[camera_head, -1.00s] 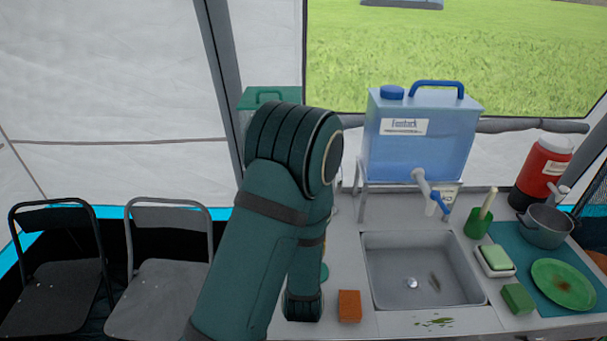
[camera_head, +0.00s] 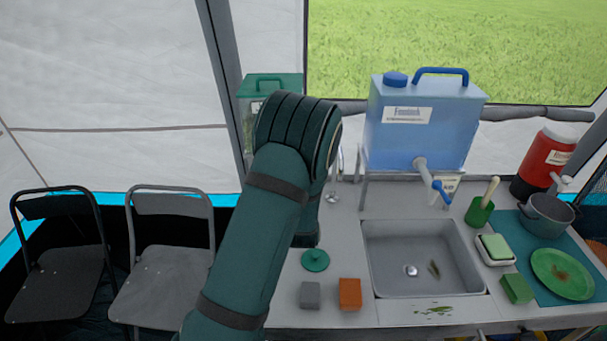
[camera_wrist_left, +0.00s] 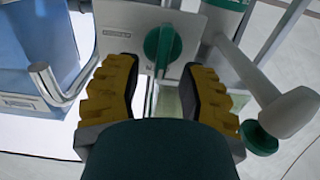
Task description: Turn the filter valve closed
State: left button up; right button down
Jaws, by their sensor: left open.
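The filter valve shows as a round green knob (camera_wrist_left: 162,47) with a raised grip bar on a grey plate in the left wrist view. Its bar stands nearly upright in the picture. My left gripper (camera_wrist_left: 160,75) is open, with its yellow-backed fingers to the lower left and lower right of the knob. The knob lies just beyond the fingertips, and I see no clear contact. In the head view my left arm hides the gripper and the valve. My right gripper is not in view.
A hooked metal tube (camera_wrist_left: 50,85) is left of the fingers, and a white cylinder (camera_wrist_left: 290,112) is close on the right. In the head view, a blue water tank (camera_head: 420,130) stands behind the sink (camera_head: 415,260). A grey block (camera_head: 310,295) and orange block (camera_head: 350,294) lie in front.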

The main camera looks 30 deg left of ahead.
pick_arm(q)
jog(key=shift+w+a, duration=0.4)
jog(key=shift+w, duration=0.2)
jog(key=shift+c, duration=0.4)
jog(key=c, duration=0.5)
jog(key=shift+s+d+r, duration=0.1)
grip_shut()
